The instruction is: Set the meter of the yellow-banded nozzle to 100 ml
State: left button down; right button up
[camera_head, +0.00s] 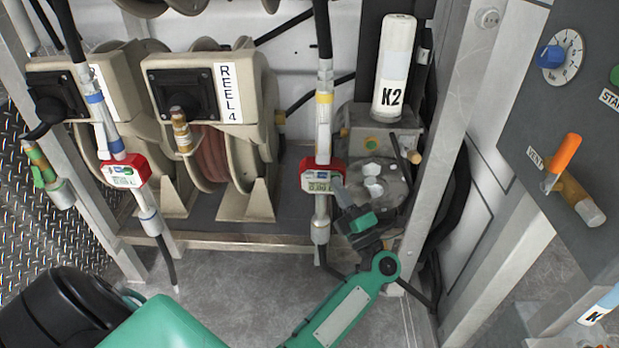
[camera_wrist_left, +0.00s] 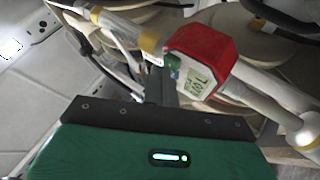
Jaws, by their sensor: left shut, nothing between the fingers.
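The yellow-banded nozzle (camera_head: 323,120) hangs upright right of centre. Its red meter (camera_head: 322,175) has a small display with digits near zero, too small to read surely. In the left wrist view the red meter (camera_wrist_left: 205,62) is close, with a green button (camera_wrist_left: 173,66) beside its display. My left gripper (camera_head: 338,187) is shut and empty, its tips just at the meter's right lower side. In the left wrist view its fingers (camera_wrist_left: 160,82) point at the meter next to the green button; I cannot tell whether they touch. My right gripper is not in view.
A blue-banded nozzle (camera_head: 108,125) with its own red meter (camera_head: 125,171) hangs at left. Reel 4 (camera_head: 215,110) stands between the nozzles. The K2 cylinder (camera_head: 396,65) stands behind at right. A frame post (camera_head: 440,140) and a control panel (camera_head: 580,100) bound the right side.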

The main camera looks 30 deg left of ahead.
pick_arm(q)
jog(key=shift+w+a, duration=0.25)
jog(key=shift+w, duration=0.2)
dwell(0.4)
jog(key=shift+s, duration=0.1)
jog(key=shift+s+d, duration=0.55)
jog(key=shift+s, duration=0.35)
jog(key=s+d, duration=0.1)
jog(key=s+p, duration=0.1)
jog(key=s, duration=0.1)
jog(key=s+d, duration=0.1)
jog(key=shift+s+d+p, duration=0.15)
jog(key=shift+d+p, duration=0.15)
dwell(0.4)
